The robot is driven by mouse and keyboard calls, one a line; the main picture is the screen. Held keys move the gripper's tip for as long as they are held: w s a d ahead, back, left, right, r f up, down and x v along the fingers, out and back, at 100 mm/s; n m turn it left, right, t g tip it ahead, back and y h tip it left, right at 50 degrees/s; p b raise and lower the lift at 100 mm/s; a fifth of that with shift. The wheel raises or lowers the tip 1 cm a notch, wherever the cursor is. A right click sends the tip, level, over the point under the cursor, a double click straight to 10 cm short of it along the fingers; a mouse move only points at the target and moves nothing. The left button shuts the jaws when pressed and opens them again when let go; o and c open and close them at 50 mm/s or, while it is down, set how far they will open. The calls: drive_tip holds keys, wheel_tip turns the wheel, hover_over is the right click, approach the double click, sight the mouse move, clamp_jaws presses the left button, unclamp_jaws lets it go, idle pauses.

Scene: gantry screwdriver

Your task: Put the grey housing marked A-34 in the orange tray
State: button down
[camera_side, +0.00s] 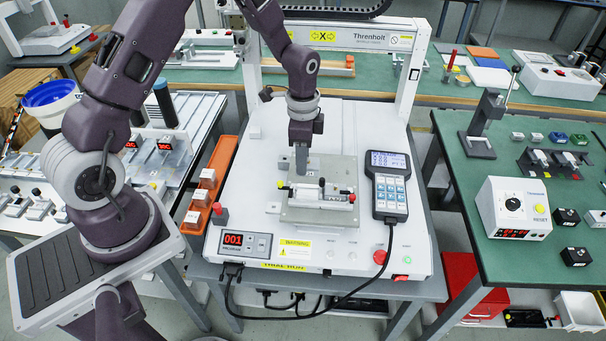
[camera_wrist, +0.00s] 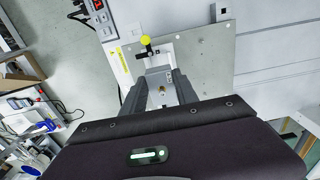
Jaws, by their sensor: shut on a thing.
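My gripper (camera_side: 301,168) points down over the grey fixture plate (camera_side: 335,217) on the white machine bed. In the wrist view my gripper (camera_wrist: 164,96) has its two dark fingers shut on a small grey housing (camera_wrist: 158,78), which sits at a toggle clamp (camera_wrist: 146,48) with a yellow knob. I cannot read A-34 on it, nor tell whether it touches the plate. In the side view my fingers largely hide it. The orange tray (camera_side: 225,155) is a long strip left of the machine, with several light grey housings spaced along it.
A handheld controller (camera_side: 388,192) with a cable lies right of the plate. The red 001 display box (camera_side: 245,244) and a red button (camera_side: 380,257) are at the front. The gantry post (camera_side: 409,80) and crossbeam rise behind. Bare machine bed lies between plate and tray.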

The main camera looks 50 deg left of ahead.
drive_tip(key=s+a+f+n, duration=0.2)
drive_tip(key=s+a+n, duration=0.3)
drive_tip(key=a, duration=0.4)
drive_tip(key=s+a+f+n, duration=0.2)
drive_tip(key=s+a+n, duration=0.1)
drive_tip(key=a+n, duration=0.55)
drive_tip(key=s+a+f+n, duration=0.3)
drive_tip(key=s+a+n, duration=0.15)
drive_tip(key=a, duration=0.65)
drive_tip(key=shift+w+d+f, duration=0.1)
drive_tip(key=shift+w+f, duration=0.05)
drive_tip(key=shift+f, duration=0.7)
drive_tip(key=shift+w+d+f, duration=0.1)
drive_tip(key=shift+w+f, duration=0.1)
drive_tip(key=shift+f, duration=0.6)
drive_tip(key=shift+w+f, duration=0.15)
drive_tip(key=shift+f, duration=0.7)
drive_tip(key=shift+f, duration=0.65)
drive_tip(key=c, duration=0.7)
unclamp_jaws()
drive_tip(key=shift+o, duration=0.2)
